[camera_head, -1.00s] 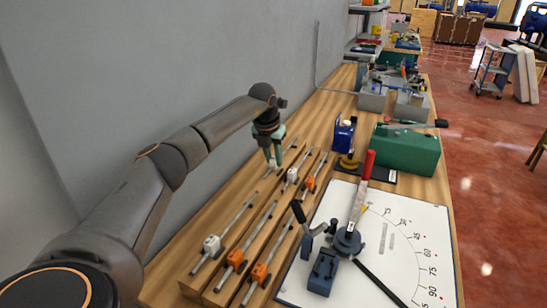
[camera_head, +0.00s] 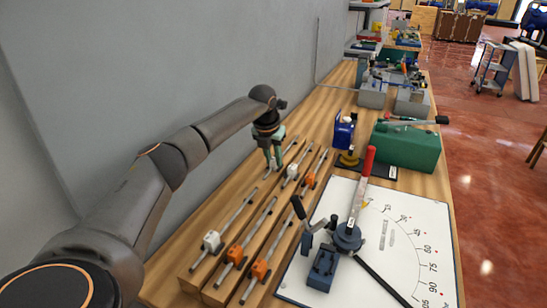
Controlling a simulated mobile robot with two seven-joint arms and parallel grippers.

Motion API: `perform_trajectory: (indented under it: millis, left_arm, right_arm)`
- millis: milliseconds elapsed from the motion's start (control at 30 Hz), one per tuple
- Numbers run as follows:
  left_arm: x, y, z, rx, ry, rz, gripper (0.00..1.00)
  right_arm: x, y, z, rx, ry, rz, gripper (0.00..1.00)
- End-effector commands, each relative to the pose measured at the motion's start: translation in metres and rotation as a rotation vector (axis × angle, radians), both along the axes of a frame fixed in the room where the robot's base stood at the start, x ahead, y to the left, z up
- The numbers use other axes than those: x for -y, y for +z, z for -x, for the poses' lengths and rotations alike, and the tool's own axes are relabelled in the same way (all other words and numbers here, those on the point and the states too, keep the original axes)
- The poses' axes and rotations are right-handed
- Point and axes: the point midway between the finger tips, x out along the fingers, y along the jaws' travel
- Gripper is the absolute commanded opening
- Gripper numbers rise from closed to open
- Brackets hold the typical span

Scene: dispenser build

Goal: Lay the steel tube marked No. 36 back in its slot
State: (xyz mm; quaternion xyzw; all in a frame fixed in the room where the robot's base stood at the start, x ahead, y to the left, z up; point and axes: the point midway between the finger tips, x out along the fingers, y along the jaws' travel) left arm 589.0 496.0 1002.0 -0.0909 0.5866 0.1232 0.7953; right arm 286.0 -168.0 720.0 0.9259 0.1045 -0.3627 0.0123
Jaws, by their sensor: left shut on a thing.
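Several thin steel tubes lie in the wooden rack (camera_head: 225,262) on the bench; number marks are too small to read. The near row has a tube with a white block (camera_head: 212,241) and two with orange blocks (camera_head: 235,254). Farther back are a tube with a white block (camera_head: 291,173) and one with an orange block (camera_head: 309,180). My left gripper (camera_head: 273,168) points down at the far left of the rack, shut on a thin steel tube (camera_head: 266,175). The fingers partly hide it; I cannot tell whether it rests fully in a slot. My right gripper is not in view.
A white dial board (camera_head: 410,235) with a dark lever device (camera_head: 347,238) and red handle (camera_head: 369,163) lies right of the rack. A green box (camera_head: 405,148) and a blue object (camera_head: 343,132) stand behind it. The grey wall (camera_head: 150,75) is close on the left.

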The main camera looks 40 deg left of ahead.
Motion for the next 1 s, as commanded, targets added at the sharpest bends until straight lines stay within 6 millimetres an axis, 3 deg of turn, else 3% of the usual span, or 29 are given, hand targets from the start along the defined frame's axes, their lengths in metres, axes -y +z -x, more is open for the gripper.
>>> perform_trajectory:
  millis: [33,333,500,567,1000]
  left_arm:
    - [-0.0001,-0.0003,-0.0001,0.000,0.000,0.000,0.28]
    - [0.0000,-0.0002,-0.0001,0.000,0.000,0.000,0.61]
    - [0.0000,-0.0002,-0.0001,0.000,0.000,0.000,0.61]
    - [-0.0001,-0.0003,0.0001,0.000,0.000,0.000,0.66]
    - [0.0000,0.0001,0.0000,0.000,0.000,0.000,0.66]
  right_arm:
    - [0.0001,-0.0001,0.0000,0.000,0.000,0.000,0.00]
    - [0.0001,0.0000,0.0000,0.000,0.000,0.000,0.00]
    - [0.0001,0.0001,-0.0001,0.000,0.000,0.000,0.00]
    - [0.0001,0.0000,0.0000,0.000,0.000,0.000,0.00]
    - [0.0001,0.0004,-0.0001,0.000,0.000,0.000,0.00]
